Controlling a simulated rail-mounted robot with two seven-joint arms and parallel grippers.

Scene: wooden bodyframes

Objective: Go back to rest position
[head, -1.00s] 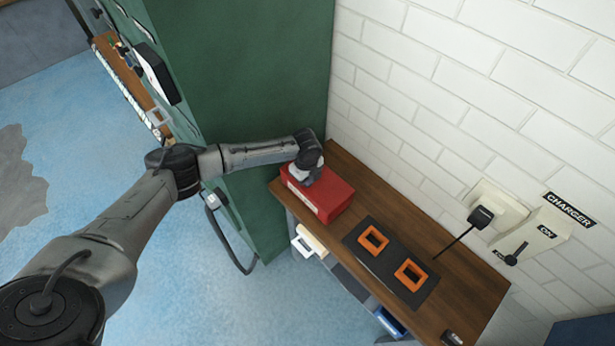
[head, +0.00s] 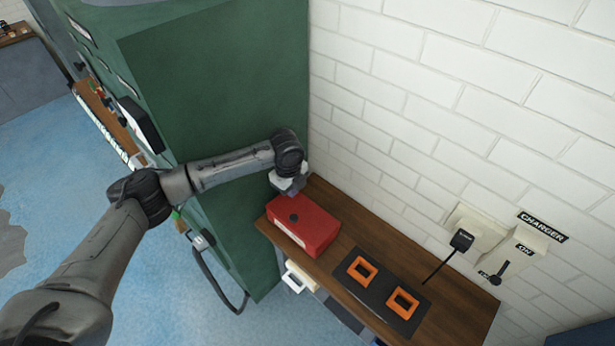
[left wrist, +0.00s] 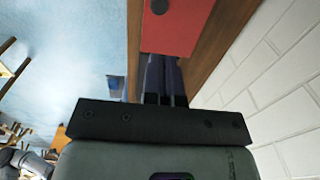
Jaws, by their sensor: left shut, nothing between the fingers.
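My left arm comes in from the left in the head view, and its gripper (head: 290,186) hangs just behind and above the far end of a red box (head: 303,226). The gripper is apart from the box, and its fingers are small and partly hidden in this view. In the left wrist view the two fingers (left wrist: 163,78) are together with nothing between them, and the red box (left wrist: 178,28) lies beyond their tips. The box has a dark round knob on top and sits on a wooden shelf (head: 440,310). My right gripper is in neither view.
A tall green cabinet (head: 215,85) stands close beside the arm. A dark mat with two orange square frames (head: 362,270) lies on the shelf. A charger plug (head: 461,240) and a labelled switch are on the white brick wall (head: 400,110). Blue floor (head: 190,310) is open at lower left.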

